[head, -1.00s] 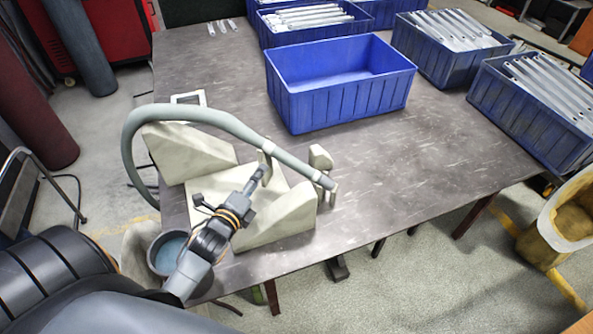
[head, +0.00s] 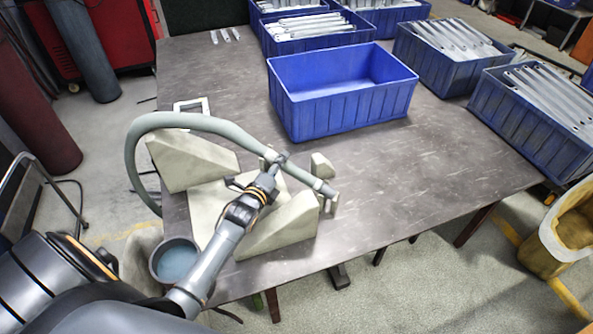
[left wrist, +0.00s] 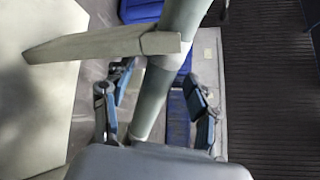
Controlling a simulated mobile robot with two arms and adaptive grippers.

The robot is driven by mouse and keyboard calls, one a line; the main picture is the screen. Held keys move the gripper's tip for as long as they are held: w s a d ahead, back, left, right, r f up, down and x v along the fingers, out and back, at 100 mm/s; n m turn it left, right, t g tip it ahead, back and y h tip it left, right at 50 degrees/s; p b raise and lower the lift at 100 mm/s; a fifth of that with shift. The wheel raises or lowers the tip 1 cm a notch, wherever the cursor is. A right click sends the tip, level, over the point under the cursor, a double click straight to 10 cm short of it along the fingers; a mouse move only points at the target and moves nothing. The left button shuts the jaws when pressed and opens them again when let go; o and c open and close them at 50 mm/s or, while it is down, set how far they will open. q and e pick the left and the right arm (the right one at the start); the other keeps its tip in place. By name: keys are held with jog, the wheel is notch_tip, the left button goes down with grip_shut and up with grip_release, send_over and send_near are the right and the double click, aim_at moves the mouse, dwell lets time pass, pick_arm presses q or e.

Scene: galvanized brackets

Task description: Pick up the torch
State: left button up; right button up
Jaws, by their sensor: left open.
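The torch (head: 308,179) is a grey-green tube with a thick curved hose. It lies across a cream stand (head: 290,226) at the table's front left, its end beside a small upright support. My left gripper (head: 275,160) is open at the torch's straight part, seen from above. In the left wrist view the torch (left wrist: 153,98) runs between the two spread fingers of the left gripper (left wrist: 160,105), with space on both sides. A pale pointed piece (left wrist: 110,44) crosses the torch ahead of the fingers. My right gripper is not in view.
An empty blue crate (head: 340,112) stands behind the torch. Crates of metal brackets (head: 535,120) line the back and right. A white square frame (head: 191,104) lies behind the stand. A round container (head: 174,262) is at the table's front left corner. The table's right front is clear.

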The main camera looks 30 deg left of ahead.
pick_arm(q)
jog(key=shift+x, duration=1)
jog(key=c, duration=1)
jog(key=shift+r, duration=0.1)
grip_shut()
